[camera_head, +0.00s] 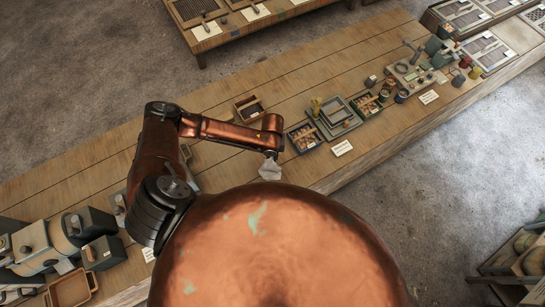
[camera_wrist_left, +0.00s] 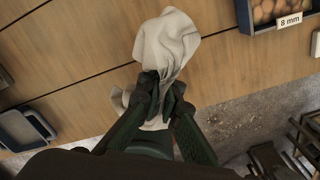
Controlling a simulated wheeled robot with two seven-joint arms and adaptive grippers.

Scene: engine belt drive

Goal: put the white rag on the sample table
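The white rag (camera_wrist_left: 166,40) hangs crumpled in my left gripper (camera_wrist_left: 160,88), whose dark fingers are closed on its middle. In the head view the rag (camera_head: 270,168) shows as a small pale shape below the end of my left arm, over the near edge of the long wooden table (camera_head: 300,78). A second wooden table (camera_head: 262,28) with cards and small parts stands at the top. I cannot tell from the frames which one is the sample table. My right gripper is not in view.
Right of the rag are a bin of small parts (camera_head: 304,137), a green-grey tray (camera_head: 337,119) and a white card (camera_head: 342,148). Grey machinery (camera_head: 65,235) fills the lower left. Bare floor separates the tables.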

